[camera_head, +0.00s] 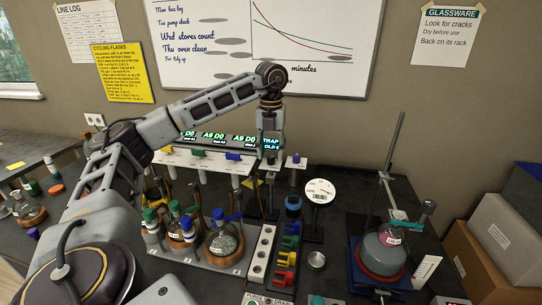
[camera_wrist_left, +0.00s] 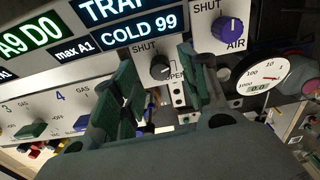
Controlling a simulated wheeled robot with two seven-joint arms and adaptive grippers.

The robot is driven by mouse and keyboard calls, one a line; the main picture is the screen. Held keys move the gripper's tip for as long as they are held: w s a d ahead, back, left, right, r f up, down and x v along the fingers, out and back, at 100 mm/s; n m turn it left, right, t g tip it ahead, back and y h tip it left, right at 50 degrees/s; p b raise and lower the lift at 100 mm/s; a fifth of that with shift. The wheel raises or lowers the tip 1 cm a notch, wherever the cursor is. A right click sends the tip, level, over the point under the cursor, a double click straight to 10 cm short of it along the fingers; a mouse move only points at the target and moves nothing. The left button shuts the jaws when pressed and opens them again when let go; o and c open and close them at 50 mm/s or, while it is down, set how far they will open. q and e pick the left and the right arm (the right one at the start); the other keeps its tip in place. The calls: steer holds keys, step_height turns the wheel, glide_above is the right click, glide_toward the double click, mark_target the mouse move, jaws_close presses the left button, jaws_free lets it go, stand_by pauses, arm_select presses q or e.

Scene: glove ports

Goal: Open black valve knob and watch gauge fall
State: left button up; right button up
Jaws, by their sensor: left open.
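The black valve knob (camera_wrist_left: 160,68) shows in the left wrist view on a pale panel, with SHUT above it and OPEN, partly covered, to its lower right. A pale mark shows on its face; I cannot read its setting surely. My left gripper (camera_wrist_left: 158,88) is open, its two dark green fingers on either side of the knob in this view; I see no clear contact. In the head view this gripper (camera_head: 270,128) hangs down at the panel, and I cannot pick out the knob. The round white gauge (camera_head: 320,190) has a red needle; it also shows in the wrist view (camera_wrist_left: 258,82). My right gripper is out of view.
A purple AIR knob (camera_wrist_left: 230,32) is close to the right finger. Displays reading COLD 99 (camera_wrist_left: 138,33) are above the knob. Flasks (camera_head: 222,240) and a rack of coloured clips (camera_head: 287,255) stand in front of the panel. A stand with a flask (camera_head: 384,250) is at right.

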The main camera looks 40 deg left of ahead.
arm_select(q)
steer(key=shift+f, duration=0.9)
steer(key=c, duration=1)
jaws_close()
steer(key=shift+m, duration=1.5)
steer(key=o, duration=1)
jaws_free()
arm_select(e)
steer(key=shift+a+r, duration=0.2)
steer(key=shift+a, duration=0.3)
